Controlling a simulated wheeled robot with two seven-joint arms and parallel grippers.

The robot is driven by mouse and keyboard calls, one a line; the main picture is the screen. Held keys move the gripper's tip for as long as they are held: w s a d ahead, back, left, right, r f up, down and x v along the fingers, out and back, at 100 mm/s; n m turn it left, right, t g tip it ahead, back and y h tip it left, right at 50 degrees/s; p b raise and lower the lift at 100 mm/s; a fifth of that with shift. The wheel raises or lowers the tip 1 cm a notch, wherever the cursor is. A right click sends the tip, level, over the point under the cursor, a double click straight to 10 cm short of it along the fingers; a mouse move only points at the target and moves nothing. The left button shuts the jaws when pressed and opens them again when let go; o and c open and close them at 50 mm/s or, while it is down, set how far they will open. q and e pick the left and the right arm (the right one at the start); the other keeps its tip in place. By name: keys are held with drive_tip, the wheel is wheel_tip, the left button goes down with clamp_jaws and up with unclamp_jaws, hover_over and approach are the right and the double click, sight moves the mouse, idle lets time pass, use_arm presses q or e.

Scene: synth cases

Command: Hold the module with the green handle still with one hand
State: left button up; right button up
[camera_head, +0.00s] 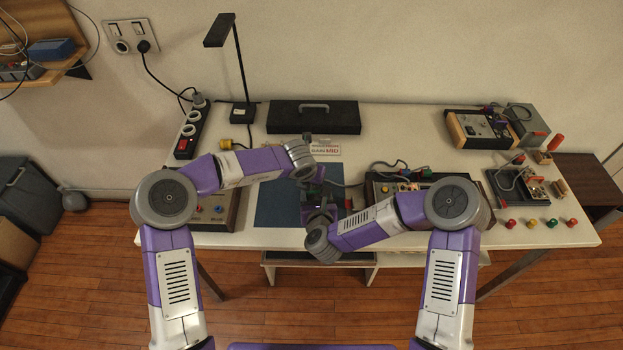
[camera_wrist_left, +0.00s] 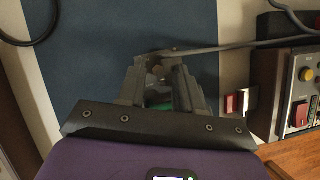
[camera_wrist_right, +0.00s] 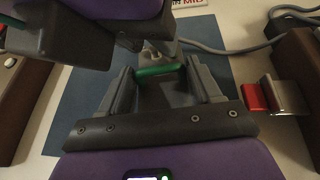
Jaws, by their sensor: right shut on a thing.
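The module's green handle (camera_wrist_right: 155,70) lies across between the fingertips of my right gripper (camera_wrist_right: 158,72), which is shut on it. The dark module body (camera_wrist_right: 165,93) shows between the fingers, over the blue mat (camera_wrist_right: 75,110). My left gripper (camera_wrist_left: 157,72) is just above the same spot, with a gap between its fingers. A metal fitting with a grey cable (camera_wrist_left: 215,48) shows at its fingertips, and a bit of green (camera_wrist_left: 158,105) shows below. In the head view both hands meet over the mat (camera_head: 277,200), and the arms hide most of the module.
A red block (camera_wrist_right: 253,97) and a metal piece stand right of the module. A control box (camera_head: 385,190) is close on the right, another box (camera_head: 212,212) on the left. A black case (camera_head: 313,117) lies behind. Small coloured caps (camera_head: 551,223) are at the right front.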

use_arm(q)
drive_tip(key=v, duration=1.2)
drive_tip(key=shift+s, duration=0.1)
use_arm(e)
drive_tip(key=o, duration=1.3)
drive_tip(key=shift+o, duration=0.2)
drive_tip(key=shift+s, duration=0.1)
drive_tip(key=v, duration=1.2)
drive_tip(key=shift+r, duration=0.1)
